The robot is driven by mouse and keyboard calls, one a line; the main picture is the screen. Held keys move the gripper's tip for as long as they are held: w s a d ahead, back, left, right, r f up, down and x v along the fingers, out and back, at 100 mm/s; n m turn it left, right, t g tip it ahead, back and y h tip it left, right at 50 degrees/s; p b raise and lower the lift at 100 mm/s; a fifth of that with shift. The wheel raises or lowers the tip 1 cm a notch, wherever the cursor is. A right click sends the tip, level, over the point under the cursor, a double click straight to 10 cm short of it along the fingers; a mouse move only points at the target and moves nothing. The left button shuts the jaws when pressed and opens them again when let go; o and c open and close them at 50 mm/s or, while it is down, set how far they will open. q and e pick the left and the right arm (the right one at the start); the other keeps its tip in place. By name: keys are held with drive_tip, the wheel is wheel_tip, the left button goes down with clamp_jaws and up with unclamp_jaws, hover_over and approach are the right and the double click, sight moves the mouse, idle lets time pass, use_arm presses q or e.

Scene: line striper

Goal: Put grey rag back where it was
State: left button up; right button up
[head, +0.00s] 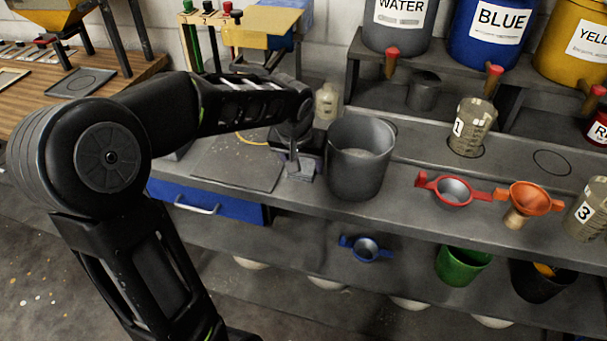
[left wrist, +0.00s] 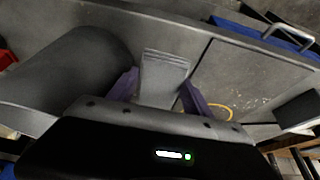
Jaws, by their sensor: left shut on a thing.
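The grey rag (head: 300,172) is a small folded grey piece at the front of the bench, just left of the large grey bucket (head: 360,160). My left gripper (head: 296,160) is above it, pointing down. In the left wrist view the rag (left wrist: 163,75) sits between the purple fingers of the left gripper (left wrist: 160,92), which is shut on it. I cannot tell whether the rag touches the bench top. My right gripper is not in view.
The bench (head: 400,205) holds a red funnel (head: 452,190), an orange funnel (head: 527,200) and a measuring jug marked 1 (head: 470,127). A blue drawer (head: 205,200) is below. A small pale bottle (head: 328,100) stands behind the gripper.

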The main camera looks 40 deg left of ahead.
sight(304, 186)
use_arm(q)
drive_tip(key=shift+f, duration=2.1)
drive_tip(key=shift+f, duration=0.15)
drive_tip(key=o, duration=1)
drive_tip(key=shift+o, duration=0.2)
drive_tip(key=shift+r, duration=0.35)
drive_tip(key=v, duration=1.1)
drive_tip(key=shift+r, duration=0.35)
drive_tip(key=shift+s+d, duration=0.1)
drive_tip(key=shift+s, duration=0.05)
